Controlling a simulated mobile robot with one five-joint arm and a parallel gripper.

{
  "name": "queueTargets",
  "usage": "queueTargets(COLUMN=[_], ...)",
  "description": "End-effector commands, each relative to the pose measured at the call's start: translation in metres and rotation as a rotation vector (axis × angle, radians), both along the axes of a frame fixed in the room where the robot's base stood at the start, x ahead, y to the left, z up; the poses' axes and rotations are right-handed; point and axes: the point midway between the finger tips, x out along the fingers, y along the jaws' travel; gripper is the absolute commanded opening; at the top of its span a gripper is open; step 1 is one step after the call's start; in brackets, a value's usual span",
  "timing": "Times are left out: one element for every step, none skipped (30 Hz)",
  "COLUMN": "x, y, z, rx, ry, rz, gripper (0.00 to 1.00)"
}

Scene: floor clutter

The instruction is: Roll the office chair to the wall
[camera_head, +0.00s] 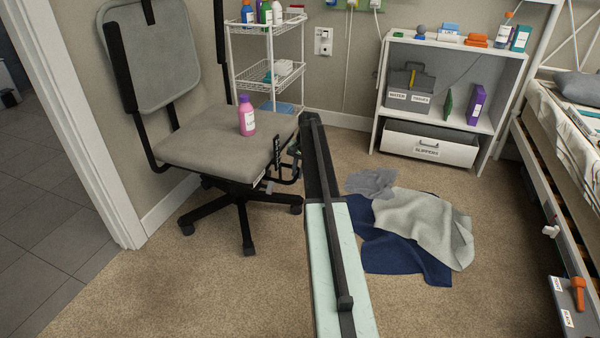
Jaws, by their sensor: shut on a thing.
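The office chair (205,148) has a grey seat and a grey backrest (155,55) in a black frame. It stands upright at the left on a black five-star castor base (243,205), close to the wall (190,182) beside the doorway. I cannot tell whether it touches the wall. My arm reaches up from the bottom of the picture. My gripper (293,157) is at the seat's right side, shut on a black part of the chair there; its fingertips are partly hidden.
A white wire trolley (268,75) stands behind the chair. Crumpled grey and navy cloths (410,225) lie right of my arm. A white shelf unit (378,105) stands at the back and a bed (560,110) at the right. The carpet (190,290) at the front left is clear.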

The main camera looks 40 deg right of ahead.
Motion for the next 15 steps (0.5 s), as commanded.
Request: queueTargets(x=[0.0082,0.0084,0.0087,0.0089,0.0089,0.009,0.0091,0.0091,0.0089,0.0086,0.0082,0.0076,0.0071,0.0067,0.0064], y=[0.0062,0.0064,0.0066,0.0066,0.0067,0.0068,0.0068,0.0068,0.0068,0.0066,0.0064,0.0058,0.0055,0.0051,0.0048], z=[0.0008,0.0009,0.0009,0.0009,0.0009,0.0009,0.0009,0.0009,0.0008,0.0008,0.0008,0.0007,0.0007,0.0006,0.0006], rx=[0.006,0.006,0.006,0.005,0.005,0.005,0.005,0.005,0.005,0.005,0.005,0.005,0.004,0.004,0.004], ry=[-0.016,-0.016,-0.017,-0.017,-0.017,-0.017,-0.017,-0.017,-0.016,-0.014,-0.014,-0.014,-0.013,-0.013,-0.012], rz=[0.005,0.005,0.005,0.006,0.006,0.006,0.006,0.006,0.006,0.006,0.006,0.005,0.006,0.005,0.005], gripper=[0.0,0.0,0.0,0.0,0.0,0.0,0.0,0.22,0.33,0.38,0.38,0.38,0.38,0.38,0.38])
